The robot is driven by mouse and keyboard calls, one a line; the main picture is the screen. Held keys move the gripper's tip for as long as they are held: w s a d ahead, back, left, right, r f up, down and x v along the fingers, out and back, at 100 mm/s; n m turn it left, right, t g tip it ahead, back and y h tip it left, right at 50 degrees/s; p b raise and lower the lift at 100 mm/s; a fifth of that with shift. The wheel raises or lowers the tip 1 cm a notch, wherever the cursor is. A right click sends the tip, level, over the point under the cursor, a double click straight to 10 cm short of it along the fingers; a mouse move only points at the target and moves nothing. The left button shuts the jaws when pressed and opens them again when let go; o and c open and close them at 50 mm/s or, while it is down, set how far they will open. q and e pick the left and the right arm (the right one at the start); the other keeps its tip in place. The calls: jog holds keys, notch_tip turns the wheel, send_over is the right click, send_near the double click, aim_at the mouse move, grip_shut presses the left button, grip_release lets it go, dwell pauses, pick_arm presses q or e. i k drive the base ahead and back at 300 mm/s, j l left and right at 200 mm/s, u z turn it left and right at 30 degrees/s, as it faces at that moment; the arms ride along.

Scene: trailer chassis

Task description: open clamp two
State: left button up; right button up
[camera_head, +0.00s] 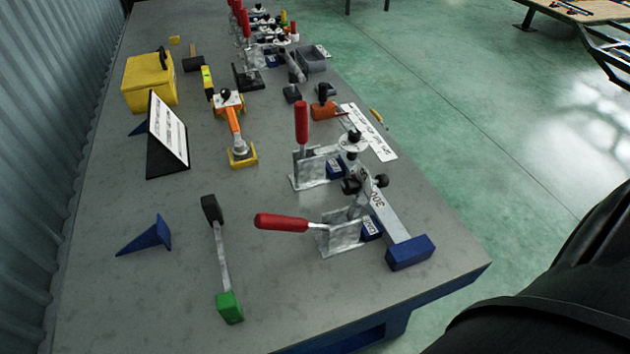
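Two metal toggle clamps with red handles stand near the right edge of the grey table. The rear clamp (315,168) has its red handle (301,125) upright, and its arm reaches right to a spindle with a white disc (352,141) above the far end of a metal bar (388,212). The front clamp (341,237) has its red handle (281,222) lying out to the left, and its arm and black knob (350,186) rise beside the bar. Their small blue labels are too small to read, so I cannot tell which is clamp two. Neither gripper is in view.
A hammer-like tool with a green end (229,305) and a blue wedge (148,237) lie left of the front clamp. A blue block (409,252) sits at the bar's near end. A sign stand (167,134), yellow box (149,81) and more clamps are farther back.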

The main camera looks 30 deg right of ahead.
aim_at(301, 108)
jog(key=z, duration=0.85)
